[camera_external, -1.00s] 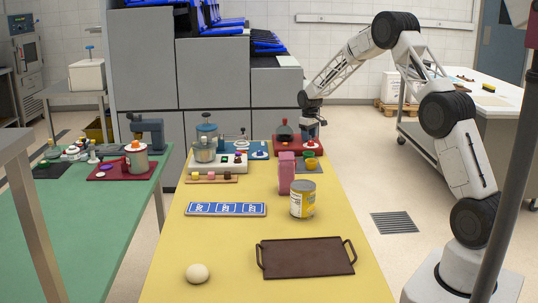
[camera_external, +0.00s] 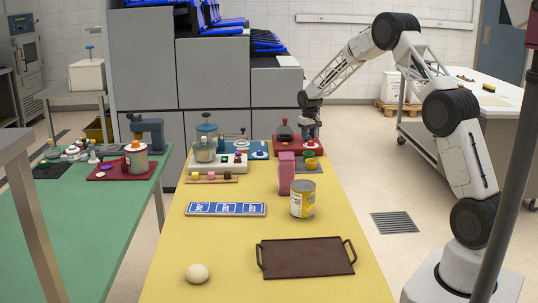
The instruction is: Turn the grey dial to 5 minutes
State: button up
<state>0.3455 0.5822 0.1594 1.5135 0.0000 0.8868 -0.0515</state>
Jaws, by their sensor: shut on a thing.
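My gripper (camera_external: 311,137) points down at the far right end of the yellow table, over a red board (camera_external: 290,151). Its fingers are shut on a small knob on that board, which I take to be the grey dial. The fingers cover most of the knob, so its pointer and any minute marks cannot be read from here. A dark rounded vessel with a red top (camera_external: 284,133) stands on the same board, just left of the gripper.
A blue board (camera_external: 258,147) and a white unit (camera_external: 228,167) lie left. A brown tray (camera_external: 305,258) is nearer.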

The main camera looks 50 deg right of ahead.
jog(key=shift+m, duration=1.8)
jog(key=o, duration=0.9)
jog(key=shift+r, duration=0.1)
jog(key=shift+r, duration=3.85)
